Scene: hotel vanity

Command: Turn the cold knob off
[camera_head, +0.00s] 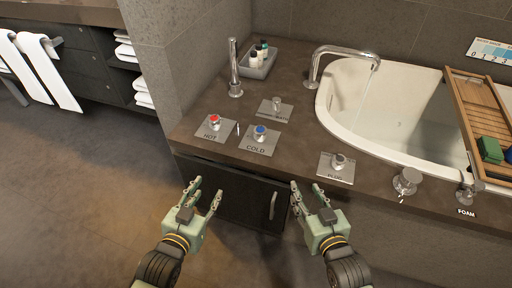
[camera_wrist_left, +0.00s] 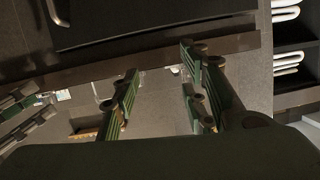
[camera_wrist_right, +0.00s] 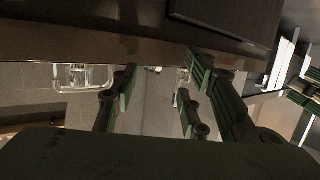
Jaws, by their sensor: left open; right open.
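The cold knob (camera_head: 261,132) has a blue top and stands on a square metal plate marked COLD, near the front edge of the brown counter (camera_head: 190,128). The hot knob (camera_head: 214,121), with a red top, is on its own plate to the left. My left gripper (camera_head: 206,190) is open and empty, in front of and below the counter edge, left of the cabinet door. My right gripper (camera_head: 307,188) is open and empty, in front of the counter, below and right of the cold knob. Both are apart from the knobs. The wrist views do not clearly show the cold knob.
Behind is a third knob (camera_head: 277,104) on a plate. A plug knob (camera_head: 338,161) is to the right. A curved faucet (camera_head: 316,66) runs water into the white bathtub (camera_head: 342,105). A tall spout (camera_head: 234,70) and bottle tray (camera_head: 259,62) stand further back. A cabinet handle (camera_head: 273,205) is below.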

